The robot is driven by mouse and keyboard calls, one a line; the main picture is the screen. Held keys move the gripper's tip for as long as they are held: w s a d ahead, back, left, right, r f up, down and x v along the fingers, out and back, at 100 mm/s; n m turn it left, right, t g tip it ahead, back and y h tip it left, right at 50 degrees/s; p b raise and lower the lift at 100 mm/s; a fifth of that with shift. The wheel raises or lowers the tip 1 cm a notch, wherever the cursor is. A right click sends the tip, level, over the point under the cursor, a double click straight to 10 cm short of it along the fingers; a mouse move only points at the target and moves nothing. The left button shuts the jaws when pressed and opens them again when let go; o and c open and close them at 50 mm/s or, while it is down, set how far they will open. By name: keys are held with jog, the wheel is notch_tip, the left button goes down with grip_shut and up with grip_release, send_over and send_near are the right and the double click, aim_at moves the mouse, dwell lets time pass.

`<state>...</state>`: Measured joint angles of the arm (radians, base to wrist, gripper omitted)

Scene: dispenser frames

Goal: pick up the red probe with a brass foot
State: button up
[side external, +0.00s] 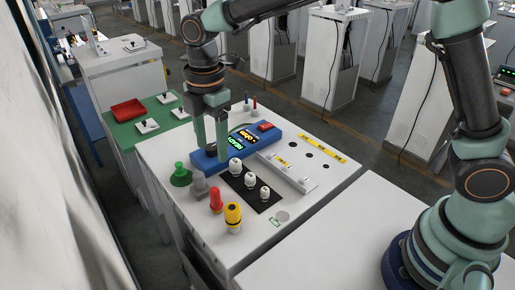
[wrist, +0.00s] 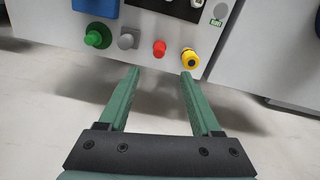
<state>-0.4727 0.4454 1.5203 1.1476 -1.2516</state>
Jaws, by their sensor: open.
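Two thin upright probes stand at the far edge of the white cabinet top in the side external view. The red probe (side external: 254,103) is on the right and a dark blue probe (side external: 246,102) is beside it on the left. They are too small to make out a brass foot. Neither shows in the wrist view. My gripper (side external: 210,153) points down over the left part of the blue device, apart from the probes, which are behind it and to the right. In the wrist view my gripper (wrist: 160,73) is open, with nothing between its fingers.
The blue device (side external: 236,147) has lit displays. Green (side external: 180,175), grey (side external: 199,185), red (side external: 215,199) and yellow (side external: 233,217) knobs line the near left edge. A black plate (side external: 272,207) carries white knobs.

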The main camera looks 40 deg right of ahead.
jog(key=a+f+n, duration=0.1)
jog(key=a+f, duration=0.1)
send_over(214, 189)
jog(key=f, duration=0.6)
jog(key=shift+s+a, duration=0.15)
jog(key=shift+a, duration=0.25)
jog(key=shift+d+f, duration=0.2)
jog(key=shift+f, duration=1.2)
jog(key=shift+d+f, duration=0.15)
jog(key=shift+f, duration=1.2)
grip_shut()
